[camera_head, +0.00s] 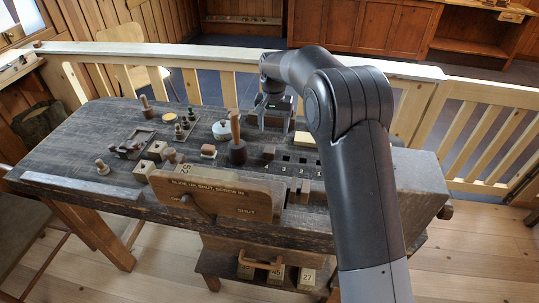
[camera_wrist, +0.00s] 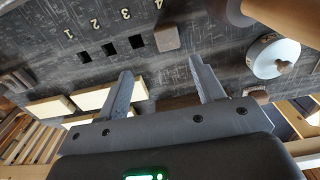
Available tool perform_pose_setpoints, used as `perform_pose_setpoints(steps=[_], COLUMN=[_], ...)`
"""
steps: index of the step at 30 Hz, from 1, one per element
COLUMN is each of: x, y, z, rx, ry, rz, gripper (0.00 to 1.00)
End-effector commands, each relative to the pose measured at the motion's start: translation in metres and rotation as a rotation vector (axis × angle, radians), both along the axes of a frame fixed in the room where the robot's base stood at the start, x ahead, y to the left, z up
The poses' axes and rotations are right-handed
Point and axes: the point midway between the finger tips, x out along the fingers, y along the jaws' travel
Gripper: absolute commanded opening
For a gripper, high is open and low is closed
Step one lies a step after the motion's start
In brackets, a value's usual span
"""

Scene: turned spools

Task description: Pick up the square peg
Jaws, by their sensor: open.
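A small brown square-topped block, which looks like the square peg (camera_head: 268,152), stands on the dark bench beside the numeral 4. It ends the row of square holes marked 1 to 3. In the wrist view the square peg (camera_wrist: 167,38) lies beyond my fingertips, roughly in line with the gap between them. My gripper (camera_wrist: 160,70) is open, with nothing between its fingers. In the head view my gripper (camera_head: 275,125) is over the bench, behind the peg and apart from it. How deep the peg sits is hidden.
A dark mallet-like tool with an upright wooden handle (camera_head: 236,126) stands just left of the peg. A white round-topped piece (camera_head: 222,130) is behind it. Pale blocks (camera_wrist: 100,99) lie near my fingers. A wooden board (camera_head: 220,198) stands along the front edge.

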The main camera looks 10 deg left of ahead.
Motion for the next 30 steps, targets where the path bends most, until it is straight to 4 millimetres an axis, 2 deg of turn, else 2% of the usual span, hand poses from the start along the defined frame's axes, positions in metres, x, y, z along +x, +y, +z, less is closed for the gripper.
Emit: perform_pose_setpoints(steps=[5,12,20,27,30], x=[0.002,0.002,0.001,0.0,0.001], y=[0.006,0.006,0.008,0.013,0.013], z=[-0.019,-0.054,-0.071,-0.106,-0.114], rx=[-0.004,-0.003,-0.003,-0.003,-0.003], ry=[0.008,0.008,0.008,0.007,0.006], rz=[0.0,0.0,0.0,-0.001,-0.001], gripper=[0.62,0.62,0.62,0.62,0.62])
